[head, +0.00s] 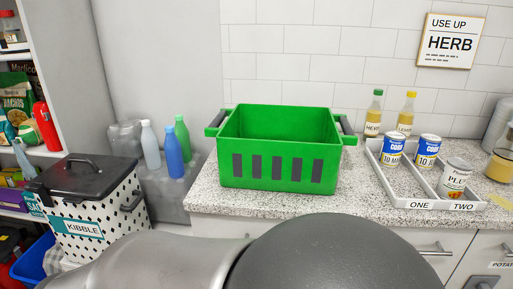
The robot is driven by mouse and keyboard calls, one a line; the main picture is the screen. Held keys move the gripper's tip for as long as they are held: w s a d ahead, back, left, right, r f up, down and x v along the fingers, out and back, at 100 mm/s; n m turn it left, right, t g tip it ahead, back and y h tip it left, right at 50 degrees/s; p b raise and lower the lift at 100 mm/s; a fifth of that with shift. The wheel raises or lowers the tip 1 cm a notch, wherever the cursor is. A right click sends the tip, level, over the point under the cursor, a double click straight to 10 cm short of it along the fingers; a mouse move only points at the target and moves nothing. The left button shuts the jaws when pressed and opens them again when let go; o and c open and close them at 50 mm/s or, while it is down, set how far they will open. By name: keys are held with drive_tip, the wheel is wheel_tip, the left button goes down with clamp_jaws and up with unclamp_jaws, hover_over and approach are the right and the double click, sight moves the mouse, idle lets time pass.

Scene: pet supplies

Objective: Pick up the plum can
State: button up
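The plum can (455,181) is a short can with a white label reading "PLU" and a metal top. It stands upright in the grey tray (425,205) on the counter at the right, on the side labelled TWO. Two blue and white cans, one on the left (392,148) and one on the right (427,151), stand behind it in the same tray. My gripper is out of view; only my arm shows along the bottom edge.
A green crate (277,177) with an open top stands on the speckled counter, left of the tray. Two yellow bottles, left (373,116) and right (405,116), stand behind the tray. A kibble bin (92,222) and several bottles are at left.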

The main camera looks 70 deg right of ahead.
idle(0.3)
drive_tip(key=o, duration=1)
